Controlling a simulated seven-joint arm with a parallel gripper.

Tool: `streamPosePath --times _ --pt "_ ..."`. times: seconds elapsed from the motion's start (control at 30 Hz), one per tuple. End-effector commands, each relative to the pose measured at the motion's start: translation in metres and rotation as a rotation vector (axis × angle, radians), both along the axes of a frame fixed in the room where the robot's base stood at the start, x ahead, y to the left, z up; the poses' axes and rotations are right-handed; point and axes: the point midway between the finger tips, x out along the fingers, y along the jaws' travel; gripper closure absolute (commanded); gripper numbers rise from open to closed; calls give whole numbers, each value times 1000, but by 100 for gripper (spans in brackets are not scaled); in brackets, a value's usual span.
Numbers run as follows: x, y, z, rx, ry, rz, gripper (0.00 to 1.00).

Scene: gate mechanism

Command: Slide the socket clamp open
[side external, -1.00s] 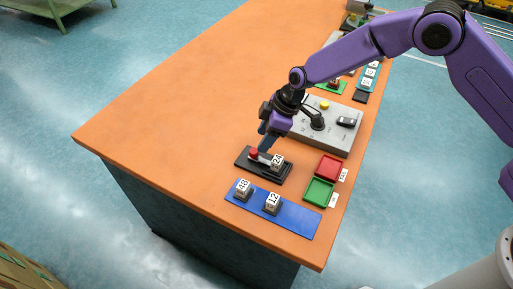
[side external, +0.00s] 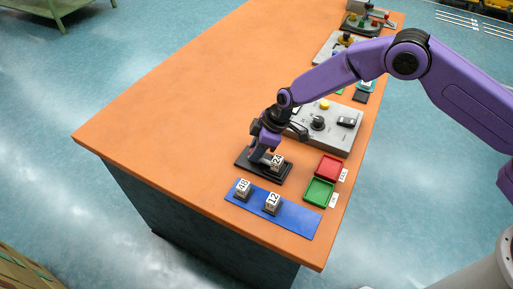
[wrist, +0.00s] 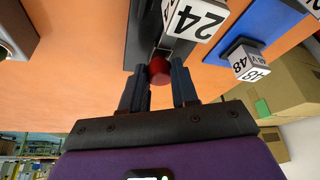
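The socket clamp is a black base (side external: 250,167) on the table with a white cube marked 24 (side external: 277,161) at its right end. The cube also shows at the top of the wrist view (wrist: 196,17). The clamp's red knob (wrist: 159,71) shows in the wrist view, with a light metal bar between it and the cube. My gripper (side external: 258,154) is low over the clamp's left part and hides the knob in the side view. In the wrist view my gripper (wrist: 159,80) has its fingers apart, one on each side of the knob; firm contact is not clear.
A blue plate (side external: 255,204) with cubes marked 48 and 12 lies in front. A red tray (side external: 329,167) and a green tray (side external: 319,192) are to the right. A grey panel (side external: 325,133) with a yellow button stands behind. The table's left part is clear.

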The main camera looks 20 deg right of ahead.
Motion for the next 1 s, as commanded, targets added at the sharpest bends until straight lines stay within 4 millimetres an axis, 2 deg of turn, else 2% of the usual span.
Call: streamPosePath --times 0.2,0.5,0.83,0.87,0.9,0.93,1.0 --pt "2 3 0 0 1 1 100" --pt "18 20 0 1 0 0 100" --pt "21 22 1 3 -6 -2 100" --pt "21 22 1 3 -6 -2 65" --pt "21 22 1 3 -6 -2 52" --pt "21 22 1 4 -5 -2 45" --pt "21 22 0 3 -4 -1 45"
